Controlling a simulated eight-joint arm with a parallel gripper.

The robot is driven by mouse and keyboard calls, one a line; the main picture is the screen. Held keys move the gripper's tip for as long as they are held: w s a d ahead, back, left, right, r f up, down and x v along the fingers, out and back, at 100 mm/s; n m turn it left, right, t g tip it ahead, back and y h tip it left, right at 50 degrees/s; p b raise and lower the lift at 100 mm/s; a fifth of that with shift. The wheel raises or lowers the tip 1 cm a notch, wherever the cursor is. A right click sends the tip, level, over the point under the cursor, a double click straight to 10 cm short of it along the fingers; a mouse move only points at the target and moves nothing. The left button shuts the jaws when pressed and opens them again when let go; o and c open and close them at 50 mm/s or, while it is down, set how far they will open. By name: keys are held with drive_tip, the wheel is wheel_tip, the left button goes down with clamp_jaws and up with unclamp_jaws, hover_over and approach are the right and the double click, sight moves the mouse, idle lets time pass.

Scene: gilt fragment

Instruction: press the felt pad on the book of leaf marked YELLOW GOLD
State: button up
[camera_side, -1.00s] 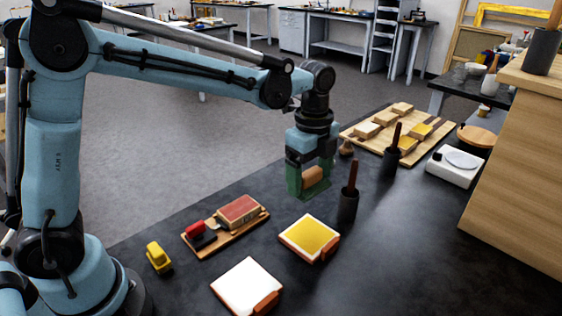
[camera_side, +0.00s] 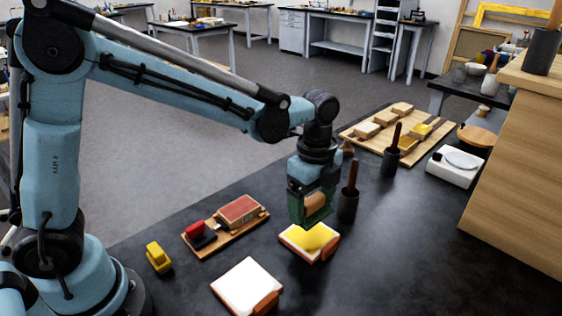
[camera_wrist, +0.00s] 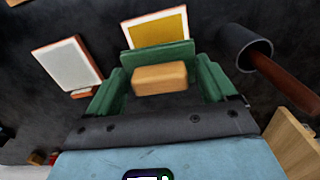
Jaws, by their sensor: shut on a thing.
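The felt pad, a green plate with a wooden block (camera_side: 314,202) as its grip, is held in my gripper (camera_side: 313,205). In the wrist view the wooden block (camera_wrist: 160,79) sits between the green fingers, with the green plate beyond it. The book with a yellow-gold leaf (camera_side: 318,234) lies on the dark bench just below the gripper. It also shows in the wrist view (camera_wrist: 158,28), partly hidden by the green plate. The pad is above the book's back part; I cannot tell whether it touches. No marking is readable.
A second book with a white or silver leaf (camera_side: 247,284) lies front left. A dark cup with a brown handle (camera_side: 348,204) stands close right of the gripper. A small board with a red block (camera_side: 239,210) is left. A board of wooden blocks (camera_side: 350,133) is behind.

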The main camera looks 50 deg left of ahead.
sight(310, 235)
drive_tip(key=shift+f, duration=2.55)
drive_tip(key=shift+f, duration=0.6)
drive_tip(key=shift+r, duration=0.1)
drive_tip(key=shift+r, duration=3.45)
